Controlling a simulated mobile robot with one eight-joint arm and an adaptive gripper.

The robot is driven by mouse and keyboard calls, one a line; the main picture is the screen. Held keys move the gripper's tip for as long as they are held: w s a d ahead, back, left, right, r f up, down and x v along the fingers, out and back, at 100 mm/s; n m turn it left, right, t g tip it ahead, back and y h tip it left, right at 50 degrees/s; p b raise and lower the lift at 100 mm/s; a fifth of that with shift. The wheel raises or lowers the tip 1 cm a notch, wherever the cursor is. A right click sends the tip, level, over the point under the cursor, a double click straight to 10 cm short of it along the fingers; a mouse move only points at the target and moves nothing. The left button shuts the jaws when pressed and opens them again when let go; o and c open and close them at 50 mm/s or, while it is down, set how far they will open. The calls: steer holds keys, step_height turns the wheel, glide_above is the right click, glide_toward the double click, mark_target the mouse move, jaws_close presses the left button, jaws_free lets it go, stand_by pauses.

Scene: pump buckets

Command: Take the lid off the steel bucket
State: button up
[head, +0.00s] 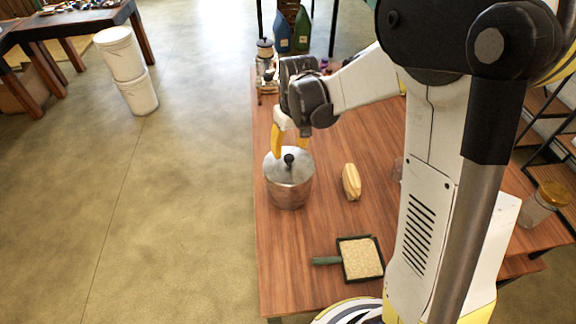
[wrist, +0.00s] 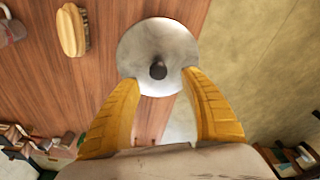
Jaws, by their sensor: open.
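The steel bucket (head: 289,193) stands upright on the wooden table near its left edge. Its round grey lid (head: 280,166) sits on top, with a black knob (head: 289,158) in the middle. In the wrist view the lid (wrist: 150,42) lies just beyond my fingertips, and the knob (wrist: 158,70) shows between and ahead of them. My gripper (head: 288,145) is above the lid with its yellow fingers pointing down. In the wrist view its fingers (wrist: 163,78) are spread wide with nothing between them. I cannot tell whether a fingertip touches the lid.
A brush (head: 351,182) lies right of the bucket, also in the wrist view (wrist: 72,30). A dustpan (head: 361,258) with grainy stuff lies nearer the front. A lantern-like object (head: 265,62) stands at the back left corner. White buckets (head: 128,70) are stacked on the floor.

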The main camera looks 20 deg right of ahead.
mark_target(289, 157)
steer(key=f, duration=0.1)
steer(key=f+b, duration=0.1)
steer(key=f, duration=0.1)
steer(key=w+f+b, duration=0.1)
steer(key=f, duration=0.1)
steer(key=shift+d+f, duration=0.1)
steer(key=shift+f, duration=0.15)
steer(key=shift+r, duration=0.1)
jaws_close()
